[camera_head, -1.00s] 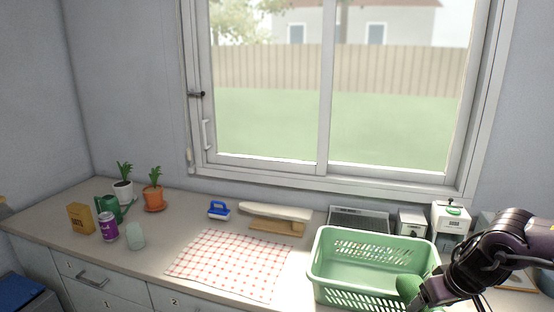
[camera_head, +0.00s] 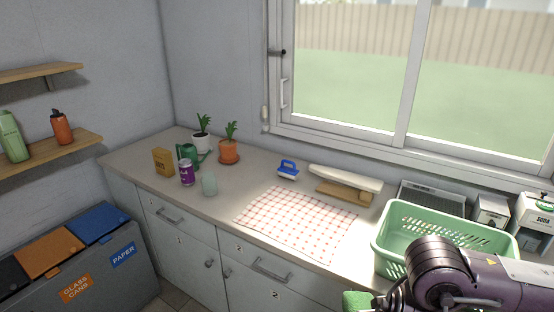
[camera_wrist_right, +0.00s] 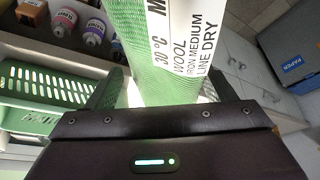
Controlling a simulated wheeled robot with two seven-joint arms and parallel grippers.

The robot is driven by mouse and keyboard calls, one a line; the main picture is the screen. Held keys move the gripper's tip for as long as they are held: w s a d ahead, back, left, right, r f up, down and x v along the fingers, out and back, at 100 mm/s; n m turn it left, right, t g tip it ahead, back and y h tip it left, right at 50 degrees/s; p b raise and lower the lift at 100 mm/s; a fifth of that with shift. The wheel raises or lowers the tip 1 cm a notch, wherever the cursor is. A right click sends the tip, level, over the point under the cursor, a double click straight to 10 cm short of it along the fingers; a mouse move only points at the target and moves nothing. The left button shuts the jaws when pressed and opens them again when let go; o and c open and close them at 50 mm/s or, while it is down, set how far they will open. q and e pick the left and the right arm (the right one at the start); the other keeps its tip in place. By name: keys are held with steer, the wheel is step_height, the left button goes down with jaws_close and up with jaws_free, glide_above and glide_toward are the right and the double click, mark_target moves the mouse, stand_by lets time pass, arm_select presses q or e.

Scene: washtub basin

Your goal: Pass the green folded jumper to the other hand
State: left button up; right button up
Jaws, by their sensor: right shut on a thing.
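The green folded jumper (camera_head: 357,300) shows at the bottom edge of the head view, mostly cut off or behind my arm. In the right wrist view the jumper (camera_wrist_right: 125,45) is a knitted green piece with a white care label (camera_wrist_right: 190,40). My right gripper (camera_wrist_right: 160,92) is shut on it, with a dark finger on either side. In the head view my right arm reaches in front of the green laundry basket (camera_head: 385,238), and the jumper is outside the basket to its left. My left gripper is not in view.
A checked cloth (camera_head: 298,222) lies on the counter left of the basket. Sorting bins (camera_head: 70,262) stand on the floor at left.

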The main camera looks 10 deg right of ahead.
steer(key=a+r+n, duration=0.1)
steer(key=a+r, duration=0.2)
steer(key=a, duration=0.2)
step_height(320, 180, down, 18)
steer(key=b, duration=1.8)
steer(key=shift+s+y, duration=0.15)
steer(key=shift+y, duration=0.15)
